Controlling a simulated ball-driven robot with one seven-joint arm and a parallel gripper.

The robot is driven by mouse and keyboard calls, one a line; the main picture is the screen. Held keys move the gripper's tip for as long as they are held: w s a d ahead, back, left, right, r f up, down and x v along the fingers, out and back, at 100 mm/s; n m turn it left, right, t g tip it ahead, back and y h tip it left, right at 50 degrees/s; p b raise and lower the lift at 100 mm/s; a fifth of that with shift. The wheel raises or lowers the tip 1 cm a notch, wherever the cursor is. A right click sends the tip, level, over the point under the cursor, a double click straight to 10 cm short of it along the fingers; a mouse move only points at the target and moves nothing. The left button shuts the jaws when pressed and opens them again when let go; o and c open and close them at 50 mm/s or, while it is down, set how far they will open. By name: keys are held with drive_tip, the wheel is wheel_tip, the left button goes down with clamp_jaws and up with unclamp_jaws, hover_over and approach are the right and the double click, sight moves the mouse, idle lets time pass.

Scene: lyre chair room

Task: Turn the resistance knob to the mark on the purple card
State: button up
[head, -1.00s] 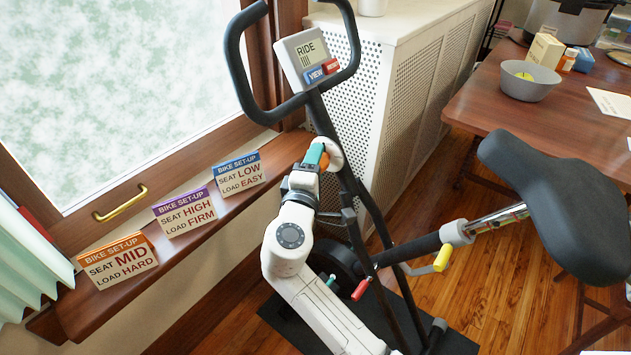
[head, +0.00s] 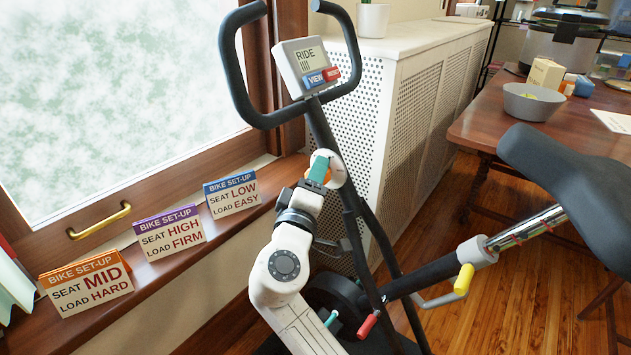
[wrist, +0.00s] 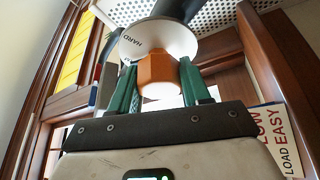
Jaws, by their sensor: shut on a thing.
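The exercise bike (head: 322,120) stands by the window, with its resistance knob on the post below the console. In the wrist view the orange faceted knob (wrist: 158,70) sits between the green fingers of my gripper (wrist: 160,92), which is shut on it. Behind the knob is a white dial (wrist: 150,42); the word HARD shows at its left, and its other marks are hidden or unreadable. In the head view my gripper (head: 320,170) covers much of the knob and dial. The purple card (head: 170,232) on the sill reads SEAT HIGH, LOAD FIRM.
An orange-topped card (head: 88,284) and a blue-topped card (head: 232,194) flank the purple one. The console (head: 307,66) reads RIDE. The seat (head: 570,180) and a yellow lever (head: 463,279) are at right. A white radiator cover (head: 420,100) stands behind the bike.

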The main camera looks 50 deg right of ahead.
drive_tip(key=shift+f, duration=0.1)
drive_tip(key=o, duration=1)
drive_tip(key=p+v, duration=0.1)
drive_tip(key=v, duration=0.9)
drive_tip(key=shift+s+a+p, duration=0.15)
drive_tip(key=shift+a+p, duration=0.25)
